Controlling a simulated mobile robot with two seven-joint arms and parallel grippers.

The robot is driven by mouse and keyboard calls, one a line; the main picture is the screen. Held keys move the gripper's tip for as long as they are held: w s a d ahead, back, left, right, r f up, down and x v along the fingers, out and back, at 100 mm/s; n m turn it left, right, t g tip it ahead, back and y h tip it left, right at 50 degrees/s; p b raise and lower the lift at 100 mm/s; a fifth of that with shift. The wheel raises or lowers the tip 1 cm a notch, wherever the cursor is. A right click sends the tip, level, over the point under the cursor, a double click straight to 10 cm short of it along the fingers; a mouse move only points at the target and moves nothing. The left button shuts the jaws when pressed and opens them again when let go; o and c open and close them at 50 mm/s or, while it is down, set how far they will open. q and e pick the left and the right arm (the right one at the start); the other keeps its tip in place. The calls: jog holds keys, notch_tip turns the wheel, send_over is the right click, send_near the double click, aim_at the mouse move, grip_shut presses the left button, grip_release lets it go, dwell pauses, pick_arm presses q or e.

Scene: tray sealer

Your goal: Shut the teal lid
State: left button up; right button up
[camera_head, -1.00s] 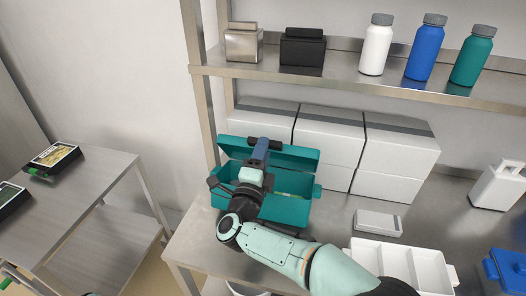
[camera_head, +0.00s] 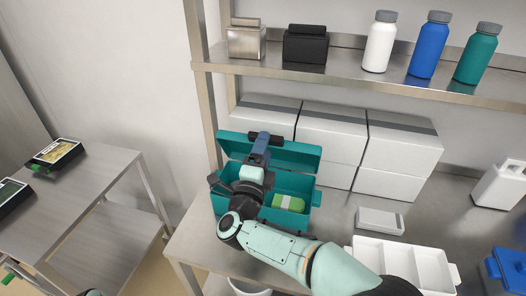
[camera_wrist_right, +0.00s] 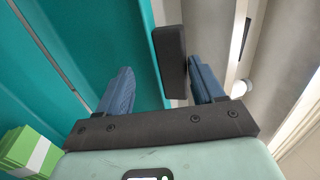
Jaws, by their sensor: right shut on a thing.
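The teal lid (camera_head: 300,156) belongs to a teal box (camera_head: 289,221) on the metal bench. The lid stands raised at the back of the box, tilted open. My right gripper (camera_head: 262,145) reaches over the box to the lid's upper edge. It is shut on the lid's black handle (camera_head: 275,141). In the right wrist view the black handle (camera_wrist_right: 170,62) sits between the blue fingers, with the teal lid (camera_wrist_right: 152,60) beside it. A green bundle with a pale band (camera_head: 289,203) lies in the box. My left gripper is out of view.
White boxes (camera_head: 331,141) stand stacked behind the teal box. A small white box (camera_head: 379,221) and a white divided tray (camera_head: 398,262) lie to its right. A shelf with bottles (camera_head: 379,45) hangs above. A side table (camera_head: 75,195) stands at left.

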jog(key=shift+f, duration=0.35)
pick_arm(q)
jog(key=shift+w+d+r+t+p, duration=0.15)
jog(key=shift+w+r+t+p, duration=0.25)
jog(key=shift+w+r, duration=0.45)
pick_arm(e)
jog(key=v, duration=1.3)
jog(key=shift+s+r, duration=0.2)
jog(key=shift+r, duration=0.15)
